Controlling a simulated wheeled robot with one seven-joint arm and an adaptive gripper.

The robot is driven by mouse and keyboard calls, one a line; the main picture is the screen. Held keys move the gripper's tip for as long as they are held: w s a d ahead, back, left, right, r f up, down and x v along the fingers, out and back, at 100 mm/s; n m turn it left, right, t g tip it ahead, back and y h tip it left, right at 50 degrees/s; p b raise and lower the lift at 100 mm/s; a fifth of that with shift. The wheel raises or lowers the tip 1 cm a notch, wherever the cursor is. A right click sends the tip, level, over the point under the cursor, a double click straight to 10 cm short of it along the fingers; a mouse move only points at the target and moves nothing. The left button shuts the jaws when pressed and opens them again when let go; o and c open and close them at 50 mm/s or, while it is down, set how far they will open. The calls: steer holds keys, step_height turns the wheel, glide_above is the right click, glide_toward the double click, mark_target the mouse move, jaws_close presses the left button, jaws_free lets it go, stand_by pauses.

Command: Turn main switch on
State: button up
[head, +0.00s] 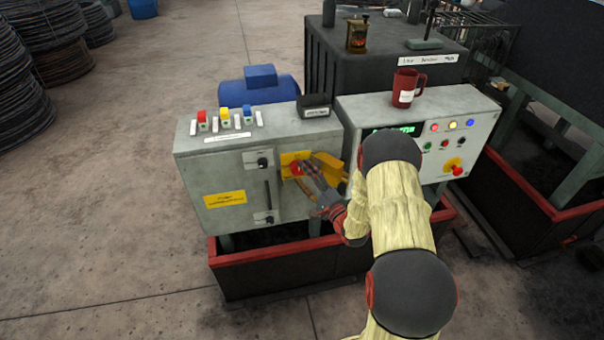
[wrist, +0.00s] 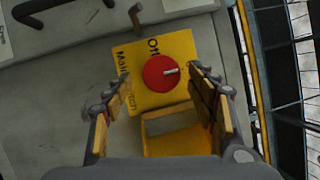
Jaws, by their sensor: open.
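The main switch is a round red knob (wrist: 161,73) with a pale pointer mark, on a yellow plate (wrist: 137,91) lettered "Main switch". In the wrist view the pointer mark points right in the picture, and the letters at the plate's top are partly covered. In the head view the knob (head: 296,169) sits on the front of the grey cabinet (head: 200,172), partly behind my gripper. My gripper (wrist: 160,83) is open, its fingers on either side of the knob in the picture. I cannot tell whether they touch it.
A small yellow box (wrist: 172,136) juts out beside the plate. A control panel (head: 481,127) with buttons and lamps stands to the right, a red mug (head: 408,88) on top. A red-rimmed trough (head: 260,252) lies below. Open floor (head: 100,240) is at the left.

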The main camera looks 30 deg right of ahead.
steer(key=s+d+f, duration=0.1)
steer(key=s, duration=0.9)
steer(key=shift+s+f, duration=0.2)
steer(key=shift+s, duration=0.15)
steer(key=shift+d, duration=0.1)
